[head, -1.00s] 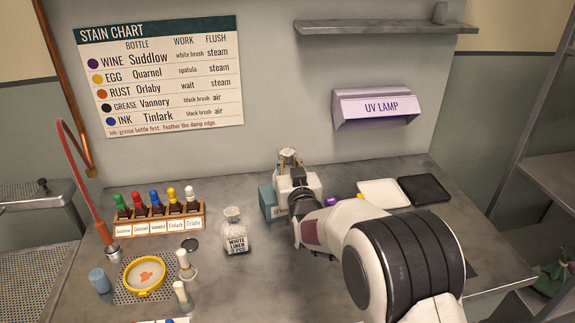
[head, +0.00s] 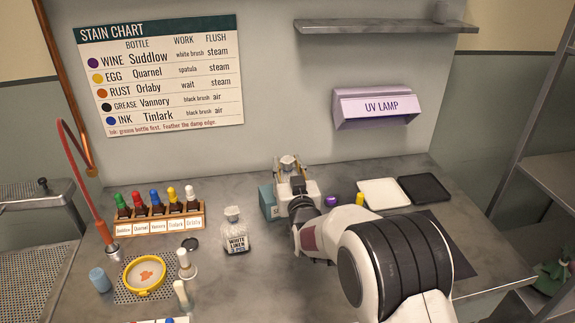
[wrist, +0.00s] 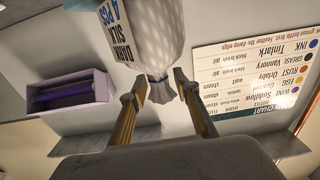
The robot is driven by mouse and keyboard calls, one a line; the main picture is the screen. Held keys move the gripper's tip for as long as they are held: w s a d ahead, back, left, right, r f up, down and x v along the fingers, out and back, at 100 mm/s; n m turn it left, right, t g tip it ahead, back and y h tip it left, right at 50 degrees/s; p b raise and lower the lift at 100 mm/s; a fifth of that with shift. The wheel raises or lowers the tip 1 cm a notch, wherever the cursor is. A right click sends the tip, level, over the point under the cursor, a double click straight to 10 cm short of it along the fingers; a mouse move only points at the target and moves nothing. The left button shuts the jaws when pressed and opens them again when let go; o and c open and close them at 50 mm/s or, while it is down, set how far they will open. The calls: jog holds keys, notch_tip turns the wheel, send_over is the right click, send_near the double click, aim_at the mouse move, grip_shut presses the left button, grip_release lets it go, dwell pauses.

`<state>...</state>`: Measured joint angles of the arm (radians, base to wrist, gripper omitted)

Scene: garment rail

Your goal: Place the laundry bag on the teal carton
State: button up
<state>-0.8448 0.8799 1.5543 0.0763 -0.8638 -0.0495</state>
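A pale laundry bag (wrist: 150,35) marked DARK SILK 4 PCS fills the top middle of the inverted wrist view. Its gathered neck and frilled top lie between the fingertips of my gripper (wrist: 160,78). The fingers are apart, with a thin gap beside the neck. In the head view my gripper (head: 287,162) is at the back of the bench, and my wrist hides this bag. The teal carton (head: 268,203) shows partly, left of my wrist. What the bag rests on cannot be seen. Another bag, marked WHITE LINEN (head: 236,238), stands on the bench.
A bottle rack (head: 158,222) and a yellow hoop (head: 145,274) are on the left. A white tray (head: 384,193) and a black tray (head: 424,188) lie right of my arm. The UV lamp (head: 374,106) hangs on the wall. Bare bench lies in front of the carton.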

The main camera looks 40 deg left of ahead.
jog(key=shift+r, duration=0.15)
jog(key=shift+d, duration=0.1)
jog(key=shift+s+d, duration=0.1)
jog(key=shift+s, duration=0.1)
jog(key=v, duration=1.1)
jog(key=shift+s+d, duration=0.15)
dwell(0.3)
jog(key=shift+r, duration=0.1)
dwell(0.6)
